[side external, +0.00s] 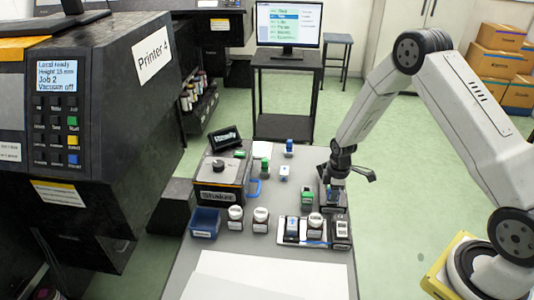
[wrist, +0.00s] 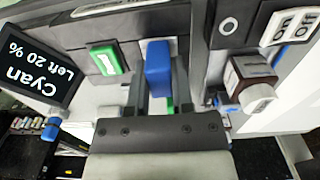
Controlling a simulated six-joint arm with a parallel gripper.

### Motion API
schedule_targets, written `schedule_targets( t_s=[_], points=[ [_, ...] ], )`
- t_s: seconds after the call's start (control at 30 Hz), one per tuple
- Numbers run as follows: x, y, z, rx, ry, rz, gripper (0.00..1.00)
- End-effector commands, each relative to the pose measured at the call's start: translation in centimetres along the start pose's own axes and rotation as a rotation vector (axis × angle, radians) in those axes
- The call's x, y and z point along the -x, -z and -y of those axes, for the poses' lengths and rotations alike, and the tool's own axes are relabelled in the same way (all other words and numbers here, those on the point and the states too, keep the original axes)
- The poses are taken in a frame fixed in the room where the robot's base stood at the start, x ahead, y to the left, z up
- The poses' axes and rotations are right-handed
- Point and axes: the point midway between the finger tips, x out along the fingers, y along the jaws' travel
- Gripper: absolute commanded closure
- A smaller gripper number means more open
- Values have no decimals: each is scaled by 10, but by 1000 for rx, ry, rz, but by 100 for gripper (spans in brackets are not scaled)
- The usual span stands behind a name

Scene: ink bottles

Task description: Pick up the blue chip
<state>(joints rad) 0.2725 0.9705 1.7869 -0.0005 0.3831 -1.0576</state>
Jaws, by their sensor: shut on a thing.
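My gripper (side external: 336,182) is low over a dark block at the right side of the bench in the side view. In the wrist view, my gripper (wrist: 158,84) has its two fingers on either side of a blue chip (wrist: 158,62) and is shut on it. The held chip is hidden in the side view. Whether the chip is clear of the surface beneath cannot be told.
A green chip (wrist: 109,59) lies left of the held chip; a brown bottle (wrist: 250,82) is at right. The shaker (side external: 220,180), blue bin (side external: 205,223) and white-capped bottles (side external: 235,213) stand on the bench. White paper (side external: 265,275) covers its front.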

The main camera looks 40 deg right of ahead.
Motion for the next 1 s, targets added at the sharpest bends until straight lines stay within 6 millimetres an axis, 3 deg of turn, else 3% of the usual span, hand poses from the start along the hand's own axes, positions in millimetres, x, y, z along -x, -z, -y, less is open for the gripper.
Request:
schedule_targets(
  t_s=[0.4, 1.0],
  points=[
    [31, 0, 0, 0, -2, -1, 100],
    [96, -34, 53, -1, 1, 0, 100]
  ],
)
